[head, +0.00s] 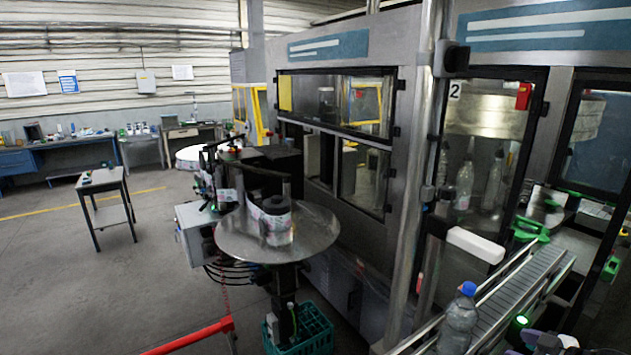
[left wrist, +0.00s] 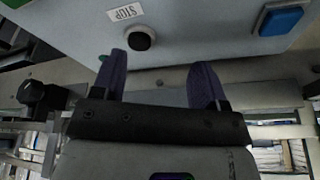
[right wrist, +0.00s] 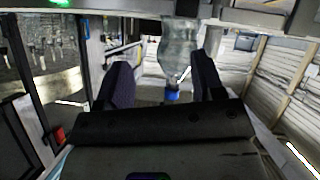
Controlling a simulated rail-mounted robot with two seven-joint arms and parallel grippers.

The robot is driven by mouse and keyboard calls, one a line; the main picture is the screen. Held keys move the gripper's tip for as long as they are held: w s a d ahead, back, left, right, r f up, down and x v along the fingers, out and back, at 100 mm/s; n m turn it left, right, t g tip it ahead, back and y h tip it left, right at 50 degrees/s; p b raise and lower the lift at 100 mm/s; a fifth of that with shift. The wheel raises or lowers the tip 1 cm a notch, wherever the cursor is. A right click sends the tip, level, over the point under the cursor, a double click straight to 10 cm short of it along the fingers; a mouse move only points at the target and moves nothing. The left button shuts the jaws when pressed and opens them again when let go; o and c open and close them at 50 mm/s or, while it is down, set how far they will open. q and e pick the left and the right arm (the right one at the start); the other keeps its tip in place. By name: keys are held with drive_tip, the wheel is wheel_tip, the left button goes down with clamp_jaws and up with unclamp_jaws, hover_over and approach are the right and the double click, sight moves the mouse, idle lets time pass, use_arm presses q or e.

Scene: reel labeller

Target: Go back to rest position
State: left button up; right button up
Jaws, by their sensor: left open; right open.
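My left gripper (left wrist: 161,78) is open, with nothing between its two dark purple fingers. Beyond its fingertips in the left wrist view is a grey panel (left wrist: 200,30) with a STOP label, a black round button (left wrist: 140,38) and a blue square button (left wrist: 282,20). My right gripper (right wrist: 163,76) is open and empty. A clear bottle with a blue cap (right wrist: 180,50) shows upside down beyond its fingers, apparently apart from them. The same bottle (head: 458,325) stands upright by the conveyor in the head view.
The conveyor (head: 520,290) runs into the labelling machine (head: 350,70), past a white box (head: 475,245). A round metal table (head: 235,240) carries a label reel (head: 277,220). A red bar (head: 190,338) crosses the lower front. Open floor (head: 90,285) lies at left, around a small cart (head: 103,185).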

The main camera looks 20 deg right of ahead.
use_arm(q)
drive_tip(key=shift+d, duration=0.25)
drive_tip(key=shift+r+p, duration=0.45)
drive_tip(key=shift+p, duration=0.05)
wheel_tip(320, 180, up, 2)
drive_tip(key=shift+a+r+p, duration=0.1)
drive_tip(key=shift+a+p, duration=0.05)
drive_tip(key=shift+p, duration=0.85)
use_arm(e)
drive_tip(key=s+a+f+g+h+p, duration=0.15)
drive_tip(key=s+a, duration=0.25)
drive_tip(key=a, duration=0.5)
drive_tip(key=s+a+f+n+g+h, duration=0.15)
drive_tip(key=s+a, duration=0.25)
drive_tip(key=a, duration=0.4)
drive_tip(key=s+a+f+g+h+p, duration=0.15)
drive_tip(key=s+a, duration=0.25)
drive_tip(key=a, duration=0.5)
use_arm(q)
wheel_tip(320, 180, up, 7)
drive_tip(key=p, duration=0.4)
use_arm(e)
drive_tip(key=s+a+f+m+g+y, duration=0.1)
drive_tip(key=s+a+f+m+g, duration=0.1)
drive_tip(key=s+a, duration=0.2)
drive_tip(key=s+a+f+m+g+y, duration=0.2)
drive_tip(key=s+a, duration=0.3)
drive_tip(key=s, duration=0.6)
drive_tip(key=shift+a+f, duration=0.3)
drive_tip(key=shift+f, duration=0.4)
